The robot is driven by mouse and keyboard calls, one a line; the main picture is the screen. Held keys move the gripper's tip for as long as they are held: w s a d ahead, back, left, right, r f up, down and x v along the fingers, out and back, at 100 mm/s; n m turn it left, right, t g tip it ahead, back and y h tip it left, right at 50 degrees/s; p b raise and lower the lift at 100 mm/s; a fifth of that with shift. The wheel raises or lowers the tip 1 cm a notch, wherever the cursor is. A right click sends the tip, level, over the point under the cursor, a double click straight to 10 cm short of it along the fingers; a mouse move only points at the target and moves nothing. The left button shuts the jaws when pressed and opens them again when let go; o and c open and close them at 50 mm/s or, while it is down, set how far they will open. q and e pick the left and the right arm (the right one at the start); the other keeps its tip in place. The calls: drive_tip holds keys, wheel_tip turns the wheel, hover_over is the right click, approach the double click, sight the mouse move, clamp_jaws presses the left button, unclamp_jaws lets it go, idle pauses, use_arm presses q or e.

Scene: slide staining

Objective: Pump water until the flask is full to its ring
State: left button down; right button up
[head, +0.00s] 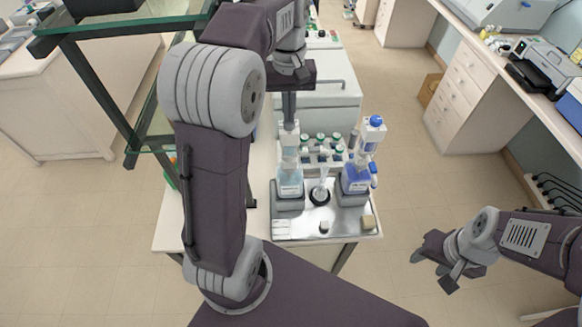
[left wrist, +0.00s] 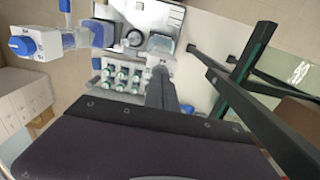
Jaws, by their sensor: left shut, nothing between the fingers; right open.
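A dispenser bottle of pale, clear liquid (head: 290,182) stands upright at the left of the metal tray (head: 300,229). It also shows in the left wrist view (left wrist: 161,44). My left gripper (head: 289,116) is shut and empty, pointing down directly over its white pump head (head: 289,134); I cannot tell whether they touch. In the left wrist view the shut fingers (left wrist: 158,78) reach to the bottle's top. A small clear flask (head: 321,186) stands in a round black holder right of this bottle; its water level and ring are too small to read. My right gripper (head: 445,267) is open and empty, right of the table.
A second dispenser with blue liquid (head: 355,180) stands right of the flask. A rack of green-capped vials (head: 322,148) is behind, before a large white box (head: 322,101). A glass-topped frame (head: 120,22) rises at the left.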

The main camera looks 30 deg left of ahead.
sight(289, 127)
use_arm(q)
drive_tip(key=shift+f+b, duration=1.55)
drive_tip(key=shift+f, duration=0.8)
drive_tip(key=shift+r, duration=0.1)
wheel_tip(289, 127, up, 6)
drive_tip(key=p, duration=0.6)
drive_tip(key=shift+p, duration=0.3)
drive_tip(key=shift+f, duration=0.25)
drive_tip(key=shift+f+b, duration=2.15)
drive_tip(key=shift+f, duration=0.7)
drive_tip(key=shift+r, duration=0.1)
